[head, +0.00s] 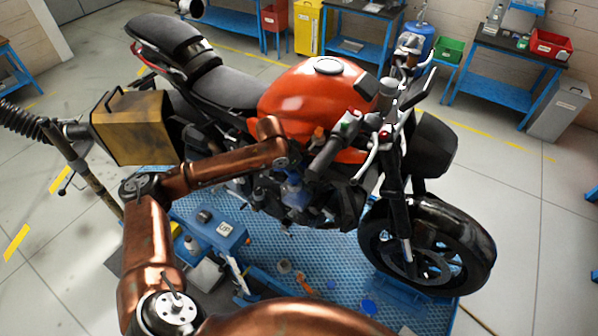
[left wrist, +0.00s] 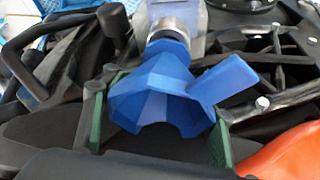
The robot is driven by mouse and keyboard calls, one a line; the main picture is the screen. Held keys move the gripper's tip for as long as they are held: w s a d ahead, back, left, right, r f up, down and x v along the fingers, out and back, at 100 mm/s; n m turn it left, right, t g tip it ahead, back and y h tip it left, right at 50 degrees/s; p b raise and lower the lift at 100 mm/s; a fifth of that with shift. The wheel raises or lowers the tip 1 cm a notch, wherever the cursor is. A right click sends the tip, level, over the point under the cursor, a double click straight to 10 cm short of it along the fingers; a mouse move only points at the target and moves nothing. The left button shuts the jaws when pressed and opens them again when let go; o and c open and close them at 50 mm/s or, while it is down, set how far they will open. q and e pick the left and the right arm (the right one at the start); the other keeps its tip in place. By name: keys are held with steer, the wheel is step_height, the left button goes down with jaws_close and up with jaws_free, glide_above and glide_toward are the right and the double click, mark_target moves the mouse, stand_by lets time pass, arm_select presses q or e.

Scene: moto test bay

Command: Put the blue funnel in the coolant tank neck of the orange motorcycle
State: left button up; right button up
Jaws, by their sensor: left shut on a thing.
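The blue funnel (left wrist: 160,90) has a wide faceted mouth and a flat side tab. It shows large in the left wrist view, between the green-padded fingers of my left gripper (left wrist: 158,115), which is shut on it. Its narrow end points toward a metal neck ring (left wrist: 172,28) on a pale bluish tank (left wrist: 193,12); I cannot tell whether it sits in the neck. In the head view my left arm reaches over the side of the orange motorcycle (head: 305,95), to a bluish part (head: 294,192) below the handlebar. My right gripper is out of view.
The handlebar grip (head: 328,155) and the orange fuel tank are close to my left wrist. Dark frame bars surround the funnel in the wrist view. A blue step stand (head: 215,235) and loose small items lie on the blue platform (head: 330,262).

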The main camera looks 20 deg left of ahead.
mark_target(290, 175)
arm_select(q)
steer(key=shift+f, duration=0.5)
steer(key=shift+f, duration=0.45)
stand_by(0.6)
steer(key=o, duration=2)
steer(key=shift+r, duration=0.1)
steer(key=v, duration=1.2)
steer(key=shift+s, duration=0.1)
